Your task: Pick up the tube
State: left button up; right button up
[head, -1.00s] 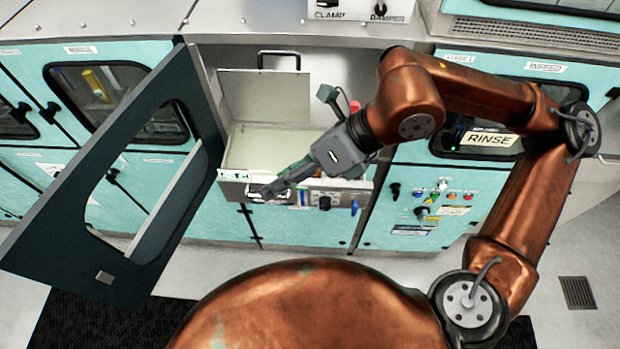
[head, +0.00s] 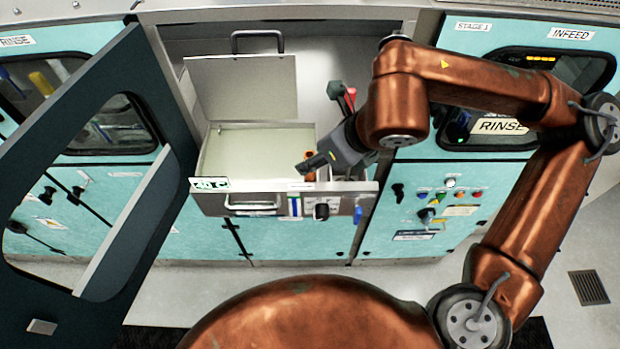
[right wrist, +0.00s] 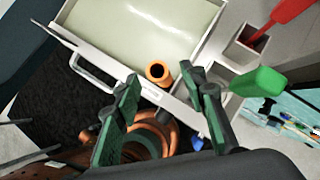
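The orange tube (right wrist: 157,72) shows its round open end in the right wrist view, by the front right corner of the pale liquid bath. In the head view only a small orange part of the tube (head: 310,157) shows behind my gripper. My right gripper (right wrist: 165,80) is open, with its two green-grey fingers on either side of the tube in the picture and nothing between them that I can see held. In the head view the right gripper (head: 304,168) is over the drawer's right part. I cannot tell how far it is above the tube. My left gripper is not in view.
The pulled-out drawer (head: 340,187) has a handle and knobs on its front. A red handle (head: 350,97) and a green handle (right wrist: 258,82) stand in slots at the right. A dark open door (head: 75,120) stands at the left. A raised lid (head: 240,85) is behind the bath.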

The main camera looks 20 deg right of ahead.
aim_at(310, 181)
jog(key=x, duration=0.3)
jog(key=shift+w+f, duration=0.1)
jog(key=shift+f, duration=0.15)
grip_shut()
dwell(0.5)
